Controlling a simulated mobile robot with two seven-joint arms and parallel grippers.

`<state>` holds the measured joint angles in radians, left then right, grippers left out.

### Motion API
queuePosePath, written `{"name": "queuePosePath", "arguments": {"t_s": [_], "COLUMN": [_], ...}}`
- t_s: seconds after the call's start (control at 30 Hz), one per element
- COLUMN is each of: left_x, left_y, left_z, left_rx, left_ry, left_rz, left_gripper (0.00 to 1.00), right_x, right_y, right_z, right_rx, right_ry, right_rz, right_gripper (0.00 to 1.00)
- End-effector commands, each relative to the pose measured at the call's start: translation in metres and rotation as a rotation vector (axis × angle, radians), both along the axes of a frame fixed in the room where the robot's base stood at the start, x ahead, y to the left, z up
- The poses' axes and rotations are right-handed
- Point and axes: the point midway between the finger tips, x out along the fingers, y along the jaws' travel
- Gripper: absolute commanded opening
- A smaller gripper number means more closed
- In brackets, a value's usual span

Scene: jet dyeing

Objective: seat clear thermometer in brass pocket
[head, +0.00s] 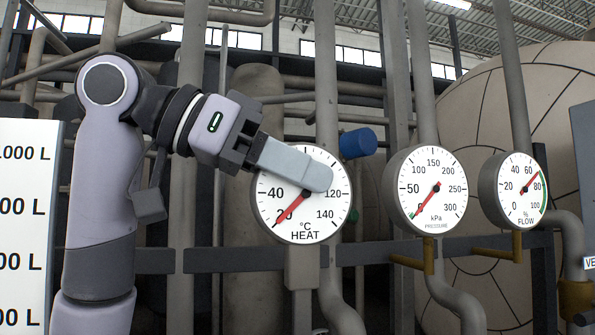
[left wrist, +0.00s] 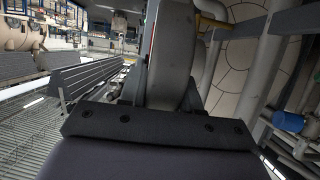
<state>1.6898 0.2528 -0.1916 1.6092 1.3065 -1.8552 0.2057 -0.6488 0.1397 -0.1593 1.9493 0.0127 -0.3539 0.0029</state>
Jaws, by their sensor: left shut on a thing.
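The thermometer (head: 285,225) is a round white dial marked °C HEAT with a red needle, upright, with its lettering easy to read. My left gripper (head: 318,178) comes in from the left and is shut on the dial, one grey finger lying across its face. The other finger is hidden behind the dial. In the left wrist view the dial's thick grey rim (left wrist: 172,60) shows edge-on beyond the gripper body. A grey block (head: 302,268) is directly below the dial; I cannot tell whether they are joined. I cannot identify the brass pocket. My right gripper is not in view.
A pressure gauge (head: 432,190) and a flow gauge (head: 520,190) stand at right, with brass-coloured fittings (head: 428,256) below. A blue cylinder (head: 357,143) shows just right of the thermometer. Grey pipes and a dark rail surround the dials. A litre scale board (head: 28,230) stands at left.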

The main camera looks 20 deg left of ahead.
Motion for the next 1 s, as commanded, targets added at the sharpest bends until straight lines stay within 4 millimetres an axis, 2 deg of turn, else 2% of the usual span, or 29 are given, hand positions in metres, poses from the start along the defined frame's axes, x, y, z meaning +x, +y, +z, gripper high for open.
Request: {"name": "queuePosePath", "arguments": {"t_s": [0.63,1.0], "left_x": [-0.0003,-0.0003], "left_y": [-0.0001,-0.0001], "left_z": [0.0004,-0.0076], "left_rx": [-0.001,-0.002], "left_ry": [-0.002,-0.002], "left_rz": [0.0,0.0], "left_gripper": [0.0,0.0], "right_x": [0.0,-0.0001], "right_y": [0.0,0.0], "right_z": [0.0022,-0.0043], "right_rx": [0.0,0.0], "right_ry": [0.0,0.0], "right_rz": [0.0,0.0], "right_gripper": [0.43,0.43]}}
